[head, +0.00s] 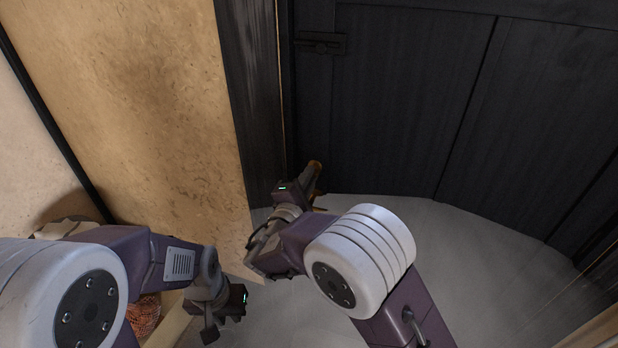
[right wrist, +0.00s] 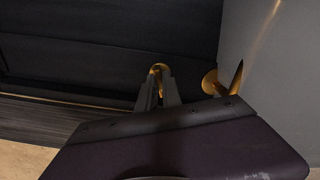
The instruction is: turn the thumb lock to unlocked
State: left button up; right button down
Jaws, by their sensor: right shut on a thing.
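The thumb lock (right wrist: 160,70) is a small brass piece on the dark door. In the right wrist view it shows at the tips of my right gripper (right wrist: 160,88), whose two fingers are closed on it. In the head view my right gripper (head: 313,186) is at the door's left edge, beside brass hardware (head: 316,165). My arm partly hides that spot, and the lock's exact turn is hard to read. My left gripper (head: 224,322) hangs low at the left, away from the door; its jaw opening is unclear.
The dark panelled door (head: 400,100) fills the right, with a dark latch (head: 320,42) higher up. A tan clay wall (head: 150,90) stands left of the frame. A second brass fitting (right wrist: 210,82) is close beside my right gripper. Grey floor (head: 460,240) is clear. A woven reddish thing (head: 146,316) is at lower left.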

jog(key=n, duration=0.2)
jog(key=shift+r+n, duration=0.25)
jog(key=shift+n, duration=0.15)
jog(key=n+p, duration=0.1)
jog(key=n, duration=0.2)
jog(key=shift+r+n, duration=0.1)
jog(key=shift+n, duration=0.2)
jog(key=n+p, duration=0.2)
jog(key=n, duration=0.1)
jog(key=shift+n, duration=0.3)
jog(key=shift+n+p, duration=1)
jog(key=shift+n, duration=0.9)
jog(key=c, duration=1.5)
grip_release()
jog(key=shift+f, duration=0.2)
